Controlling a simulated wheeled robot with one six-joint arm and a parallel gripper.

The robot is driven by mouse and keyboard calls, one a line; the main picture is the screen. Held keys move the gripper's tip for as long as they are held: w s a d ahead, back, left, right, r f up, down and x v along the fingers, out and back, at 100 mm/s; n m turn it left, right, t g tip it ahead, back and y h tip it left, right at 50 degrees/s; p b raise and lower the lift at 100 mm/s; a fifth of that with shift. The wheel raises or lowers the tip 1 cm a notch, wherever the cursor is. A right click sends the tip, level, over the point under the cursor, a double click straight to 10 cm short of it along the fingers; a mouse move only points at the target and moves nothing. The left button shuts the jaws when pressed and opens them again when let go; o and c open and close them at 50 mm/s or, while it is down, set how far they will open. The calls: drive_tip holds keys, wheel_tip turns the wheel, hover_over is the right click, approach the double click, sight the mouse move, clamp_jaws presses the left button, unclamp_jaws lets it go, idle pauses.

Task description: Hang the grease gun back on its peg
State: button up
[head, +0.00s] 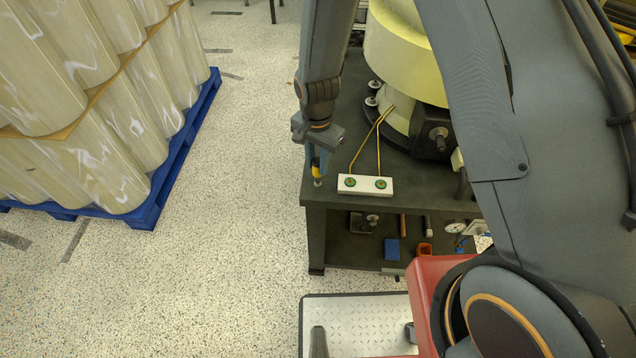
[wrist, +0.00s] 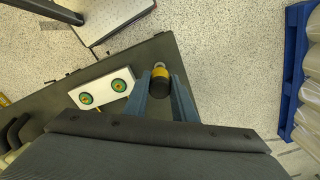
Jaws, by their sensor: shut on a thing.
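My gripper (head: 317,154) points down over the front left corner of the dark workbench (head: 336,197). It is shut on the grease gun (head: 316,170), seen as a small dark and yellow cylinder with a pale metal end. In the wrist view the grease gun (wrist: 161,74) sits between the two blue-grey fingers of my gripper (wrist: 164,88), seen nearly end-on. The rest of it is hidden by the fingers. I cannot tell whether its lower end touches the bench. I cannot make out the peg for certain in either view.
A white block with two green-ringed fittings (head: 365,186) lies just right of my gripper, with brass tubes behind it. A large cream machine (head: 400,50) stands on the bench. Small items lie on the lower shelf (head: 345,252). A blue pallet (head: 160,190) of rolls stands left; floor between is clear.

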drive_tip(key=shift+f+b, duration=0.3)
drive_tip(key=shift+f, duration=0.45)
idle(0.6)
drive_tip(key=o, duration=1.1)
drive_tip(key=shift+r+b, duration=1.25)
drive_tip(key=shift+r, duration=2.65)
drive_tip(key=s+d+r+n+b, duration=0.1)
drive_tip(key=s+d+r+n, duration=0.1)
drive_tip(key=d, duration=0.4)
drive_tip(key=s+d+r+n+t+b, duration=0.1)
drive_tip(key=s+d+r+n+b, duration=0.1)
drive_tip(key=d, duration=0.4)
drive_tip(key=s+d+r+n+b, duration=0.2)
drive_tip(key=s+d+r+n, duration=0.1)
drive_tip(key=s+d, duration=0.3)
drive_tip(key=shift+s+d+r, duration=0.1)
drive_tip(key=shift+d+r, duration=0.1)
drive_tip(key=shift+r, duration=0.2)
